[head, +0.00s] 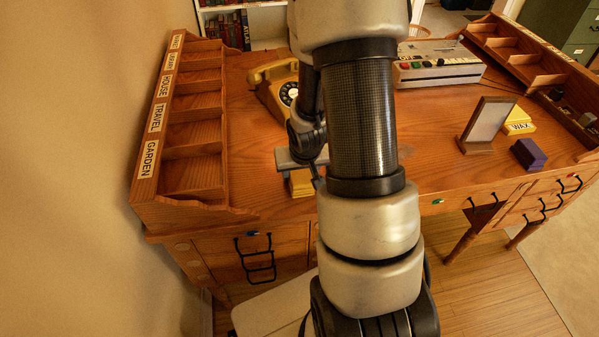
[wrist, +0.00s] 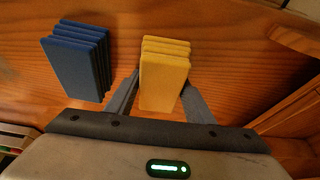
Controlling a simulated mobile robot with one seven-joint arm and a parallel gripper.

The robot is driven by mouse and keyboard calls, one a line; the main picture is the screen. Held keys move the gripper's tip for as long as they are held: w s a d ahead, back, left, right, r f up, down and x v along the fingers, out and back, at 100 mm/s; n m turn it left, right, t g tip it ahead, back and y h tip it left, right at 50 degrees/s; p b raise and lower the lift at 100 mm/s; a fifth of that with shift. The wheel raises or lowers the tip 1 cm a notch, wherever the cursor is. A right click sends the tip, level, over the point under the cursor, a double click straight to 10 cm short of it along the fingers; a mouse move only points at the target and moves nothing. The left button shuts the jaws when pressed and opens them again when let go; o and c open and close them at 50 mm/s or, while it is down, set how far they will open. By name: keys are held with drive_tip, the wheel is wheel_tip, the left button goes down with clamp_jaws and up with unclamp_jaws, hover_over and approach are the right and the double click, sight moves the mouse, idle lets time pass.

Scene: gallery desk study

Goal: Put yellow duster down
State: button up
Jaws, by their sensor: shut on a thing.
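The yellow duster (wrist: 163,75) is a layered yellow block held between the two fingers of my gripper (wrist: 160,92). In the head view the yellow duster (head: 301,183) shows under my gripper (head: 300,163), over the desk's front left part. My gripper is shut on it. Whether its underside touches the desk (head: 250,190) cannot be told. My arm hides the middle of the desk in the head view.
A dark blue layered block (wrist: 76,60) is left of the duster in the wrist view. A labelled wooden rack (head: 190,130) lines the left edge. A yellow telephone (head: 272,84) stands behind. A frame (head: 486,125), a purple-blue block (head: 529,153) and a WAX block (head: 519,121) are right.

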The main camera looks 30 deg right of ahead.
drive_tip(key=o, duration=1)
drive_tip(key=shift+c, duration=0.2)
drive_tip(key=shift+f, duration=0.1)
drive_tip(key=shift+a, duration=0.1)
drive_tip(key=shift+r+p, duration=0.35)
drive_tip(key=shift+p, duration=0.1)
drive_tip(key=p+v, duration=0.3)
drive_tip(key=v, duration=0.8)
drive_tip(key=shift+s+r, duration=0.15)
drive_tip(key=shift+r, duration=0.25)
